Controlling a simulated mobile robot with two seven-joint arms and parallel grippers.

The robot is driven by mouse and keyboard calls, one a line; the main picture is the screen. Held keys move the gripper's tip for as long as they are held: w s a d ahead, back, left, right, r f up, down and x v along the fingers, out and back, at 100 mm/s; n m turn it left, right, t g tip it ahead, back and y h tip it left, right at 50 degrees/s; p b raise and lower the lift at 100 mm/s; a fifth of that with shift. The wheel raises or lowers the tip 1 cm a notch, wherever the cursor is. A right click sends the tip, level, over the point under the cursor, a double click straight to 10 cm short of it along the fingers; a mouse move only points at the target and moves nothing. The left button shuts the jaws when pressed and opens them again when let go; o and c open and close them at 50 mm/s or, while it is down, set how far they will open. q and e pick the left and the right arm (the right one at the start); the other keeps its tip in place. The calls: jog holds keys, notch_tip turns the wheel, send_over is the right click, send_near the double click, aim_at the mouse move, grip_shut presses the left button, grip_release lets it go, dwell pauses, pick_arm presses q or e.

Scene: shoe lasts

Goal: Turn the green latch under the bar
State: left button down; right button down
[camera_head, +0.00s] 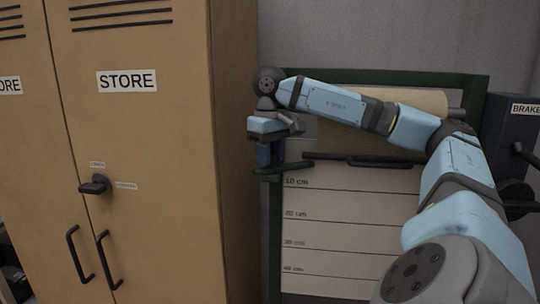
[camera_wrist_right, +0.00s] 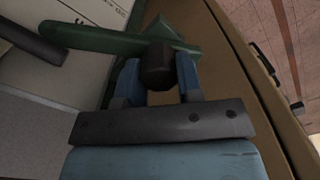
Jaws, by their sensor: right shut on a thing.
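The green latch (camera_head: 288,169) shows at the left edge of the paper sheet, just left of the dark bar (camera_head: 365,161). My right gripper (camera_head: 270,158) reaches down to it from above. In the right wrist view, its two blue fingers (camera_wrist_right: 159,80) are shut on a dark knob (camera_wrist_right: 158,65) that appears to belong to the latch. The green arm of the latch (camera_wrist_right: 100,40) extends left behind the knob, close to the end of the dark bar (camera_wrist_right: 32,42). The knob hides part of the latch. My left gripper is not in view.
A tan STORE cabinet (camera_head: 150,150) with a dark knob (camera_head: 95,185) stands close at the left of my right gripper. The green frame (camera_head: 400,77) holds a paper roll (camera_head: 420,99) and a sheet marked in cm (camera_head: 350,220). A BRAKE box (camera_head: 510,130) is at the right.

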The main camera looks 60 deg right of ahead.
jog(key=shift+r, duration=0.1)
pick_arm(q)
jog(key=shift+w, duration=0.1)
pick_arm(e)
jog(key=c, duration=0.8)
grip_release()
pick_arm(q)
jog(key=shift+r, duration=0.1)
pick_arm(e)
notch_tip(320, 180, up, 6)
jog(key=p, duration=0.3)
jog(key=shift+r, duration=0.25)
pick_arm(q)
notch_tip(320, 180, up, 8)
jog(key=p, duration=0.7)
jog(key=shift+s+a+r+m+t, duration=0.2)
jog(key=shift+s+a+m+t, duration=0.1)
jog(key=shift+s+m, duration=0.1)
pick_arm(e)
jog(key=shift+r, duration=3.6)
